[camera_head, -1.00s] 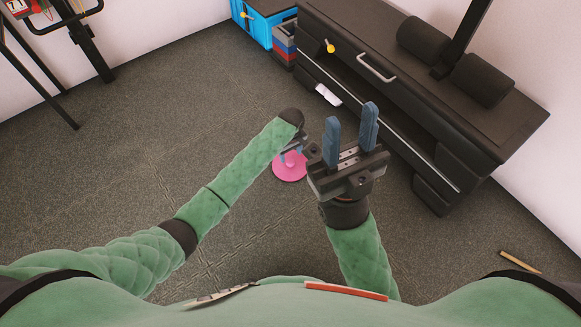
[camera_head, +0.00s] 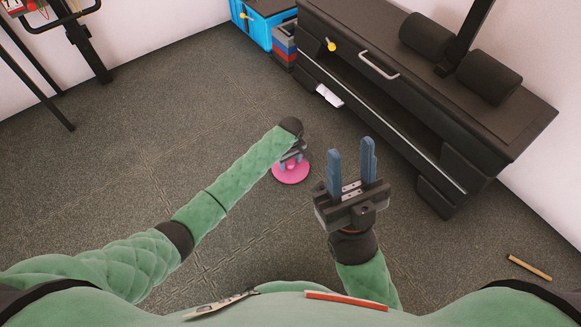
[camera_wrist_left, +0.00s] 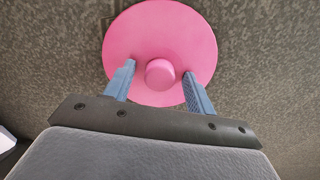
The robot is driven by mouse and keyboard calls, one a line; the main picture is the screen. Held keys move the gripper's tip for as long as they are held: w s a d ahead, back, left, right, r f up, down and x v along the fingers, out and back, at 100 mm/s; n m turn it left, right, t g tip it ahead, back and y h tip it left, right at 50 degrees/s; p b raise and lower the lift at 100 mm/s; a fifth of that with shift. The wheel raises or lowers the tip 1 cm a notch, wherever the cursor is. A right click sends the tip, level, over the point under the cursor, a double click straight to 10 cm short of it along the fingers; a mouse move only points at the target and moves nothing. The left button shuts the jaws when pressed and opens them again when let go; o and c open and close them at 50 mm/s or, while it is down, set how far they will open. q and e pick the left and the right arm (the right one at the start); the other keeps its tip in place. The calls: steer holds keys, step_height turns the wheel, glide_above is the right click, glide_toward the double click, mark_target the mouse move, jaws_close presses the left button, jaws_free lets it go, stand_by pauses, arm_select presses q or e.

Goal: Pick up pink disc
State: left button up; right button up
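The pink disc (camera_head: 291,174) lies flat on the dark floor in the head view, just below my left gripper (camera_head: 291,160). In the left wrist view the pink disc (camera_wrist_left: 190,35) is large, with a round pink knob at its middle. My left gripper (camera_wrist_left: 159,85) is open there. Its two blue-grey fingers overlap the disc in the picture, one on each side of the knob, with gaps between fingers and knob. Whether the fingertips touch the disc is unclear. My right gripper (camera_head: 351,168) is open and empty, its fingers pointing up, to the right of the disc.
A black cabinet (camera_head: 420,95) with a handle stands at the upper right. A blue box (camera_head: 258,30) and a stack of boxes (camera_head: 285,42) stand beside it. A wooden stick (camera_head: 530,267) lies on the floor at right. The floor left of the disc is clear.

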arm_select(q)
steer(key=c, duration=1)
